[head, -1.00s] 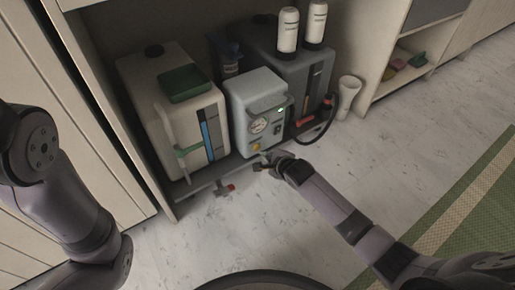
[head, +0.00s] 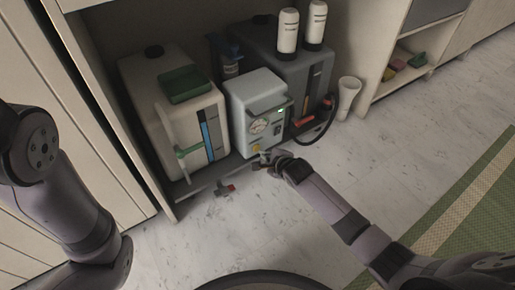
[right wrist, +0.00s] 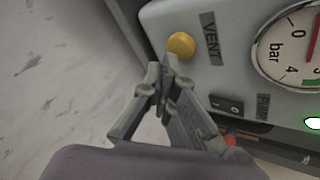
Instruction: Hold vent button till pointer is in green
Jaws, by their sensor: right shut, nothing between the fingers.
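The yellow vent button (right wrist: 181,45) sits beside the VENT label on the grey pump box; it also shows in the head view (head: 256,148). My right gripper (right wrist: 166,78) is shut and empty, its fingertips just below the button in the wrist view. I cannot tell whether they touch it. The round bar gauge (right wrist: 285,50) has a red pointer (right wrist: 313,40) near the 3 mark and a bit of green at its lower edge. The right picture edge cuts the gauge off. The gauge also shows in the head view (head: 259,126). My left gripper is out of view.
A black pump switch (right wrist: 227,104) and a lit green lamp (right wrist: 313,123) are on the same panel. A cream tank (head: 150,115) stands left of the box, a dark grey tank (head: 318,65) behind right.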

